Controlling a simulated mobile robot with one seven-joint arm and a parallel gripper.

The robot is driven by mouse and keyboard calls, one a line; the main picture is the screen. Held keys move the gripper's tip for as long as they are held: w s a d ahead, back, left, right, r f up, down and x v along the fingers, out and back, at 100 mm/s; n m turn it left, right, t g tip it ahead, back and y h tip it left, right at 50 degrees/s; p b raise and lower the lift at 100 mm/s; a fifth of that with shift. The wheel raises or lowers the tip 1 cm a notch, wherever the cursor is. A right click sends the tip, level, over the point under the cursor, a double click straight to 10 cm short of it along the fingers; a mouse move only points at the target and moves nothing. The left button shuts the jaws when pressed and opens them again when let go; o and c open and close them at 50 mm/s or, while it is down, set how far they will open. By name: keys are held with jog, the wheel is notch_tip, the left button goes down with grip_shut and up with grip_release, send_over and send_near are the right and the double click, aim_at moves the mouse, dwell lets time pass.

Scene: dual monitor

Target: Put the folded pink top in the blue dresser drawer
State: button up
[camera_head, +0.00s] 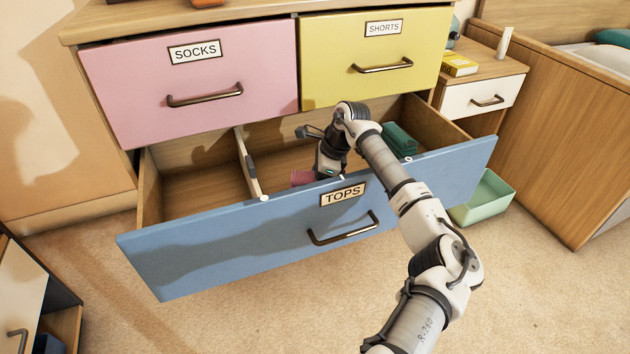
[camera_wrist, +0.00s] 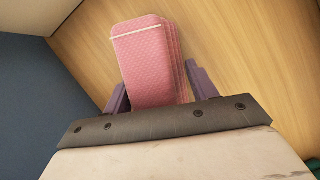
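The folded pink top (camera_wrist: 148,62) lies in the blue dresser drawer (camera_head: 237,240), labelled TOPS, right of its wooden divider (camera_head: 248,165). In the head view only a small part of the top (camera_head: 303,177) shows above the drawer front. My gripper (camera_head: 322,174) reaches down into the drawer beside it. In the wrist view my gripper's two dark fingers (camera_wrist: 158,90) stand on either side of the top's near end. A gap shows between the right finger and the top; the fingers look open. The drawer is pulled out.
A folded dark green item (camera_head: 400,138) lies at the drawer's back right. The pink SOCKS drawer (camera_head: 190,80) and yellow SHORTS drawer (camera_head: 375,55) above are shut. A green bin (camera_head: 485,200) stands on the floor at the right, below a nightstand (camera_head: 480,95).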

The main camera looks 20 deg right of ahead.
jog(key=o, duration=0.4)
jog(key=p+v, duration=0.4)
jog(key=v, duration=0.8)
jog(key=shift+r, duration=0.15)
